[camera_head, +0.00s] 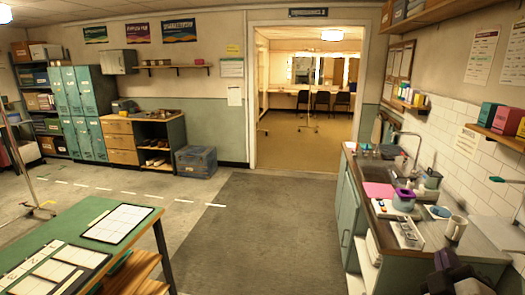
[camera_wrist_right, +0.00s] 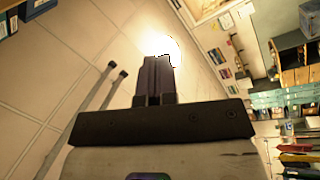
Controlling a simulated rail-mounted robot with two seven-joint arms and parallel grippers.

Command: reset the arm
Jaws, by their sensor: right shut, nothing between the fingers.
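My right gripper (camera_wrist_right: 157,62) is shut and empty in the right wrist view. Its two dark fingers lie together and point up toward a bright ceiling lamp (camera_wrist_right: 165,45). In the head view a dark part of my right arm and gripper (camera_head: 446,264) shows at the bottom right, in front of the counter's near end. It holds nothing that I can see. My left gripper is not in view.
The counter (camera_head: 484,234) on the right bears a mug (camera_head: 455,228), a purple tub (camera_head: 404,199) and a sink. A green table (camera_head: 150,225) with white sheets stands at the lower left. The grey floor mat (camera_head: 255,225) between them is clear up to the doorway.

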